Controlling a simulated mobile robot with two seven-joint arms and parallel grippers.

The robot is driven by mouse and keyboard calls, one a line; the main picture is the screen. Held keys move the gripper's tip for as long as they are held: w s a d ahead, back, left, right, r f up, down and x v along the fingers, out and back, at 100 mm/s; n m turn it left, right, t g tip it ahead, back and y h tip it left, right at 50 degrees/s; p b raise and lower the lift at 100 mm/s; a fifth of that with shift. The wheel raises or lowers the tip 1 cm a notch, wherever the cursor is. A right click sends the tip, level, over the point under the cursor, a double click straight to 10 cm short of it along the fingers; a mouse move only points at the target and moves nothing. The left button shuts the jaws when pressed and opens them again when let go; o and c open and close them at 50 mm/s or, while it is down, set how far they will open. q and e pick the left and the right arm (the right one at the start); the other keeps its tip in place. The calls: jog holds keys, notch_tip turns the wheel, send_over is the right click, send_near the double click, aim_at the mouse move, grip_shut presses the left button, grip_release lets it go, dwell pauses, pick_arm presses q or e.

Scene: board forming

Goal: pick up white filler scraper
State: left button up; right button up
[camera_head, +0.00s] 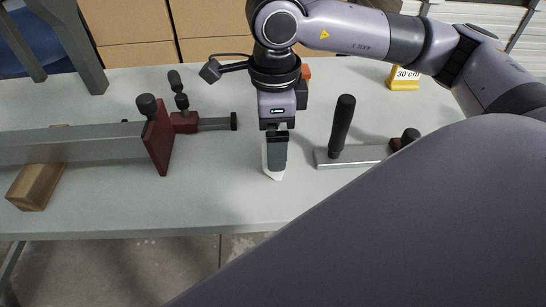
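A white object (278,177), which looks like the filler scraper, is mostly hidden behind the fingers of my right gripper (277,160). Only a white strip on the left side and a white tip below the fingers show. My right gripper points down over the middle of the grey table, near its front edge. One dark finger faces the camera and covers the other, so I cannot tell whether they are shut on the white object. My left gripper is not in view.
A long clamp with a dark red jaw (158,137) and a wooden block (36,186) lie left on the table (215,200). A yellow 30 cm sign (404,80) stands behind. Cardboard boxes (130,25) are at the back.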

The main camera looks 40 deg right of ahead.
notch_tip(320, 180, down, 3)
jog(key=shift+a+r, duration=0.1)
jog(key=shift+r, duration=0.1)
jog(key=shift+f, duration=0.35)
jog(key=shift+c, duration=0.3)
jog(key=c, duration=1.2)
jog(key=shift+o, duration=0.2)
jog(key=shift+r, duration=0.1)
jog(key=shift+r, duration=0.15)
notch_tip(320, 180, up, 20)
jog(key=p, duration=0.2)
jog(key=shift+f, duration=0.2)
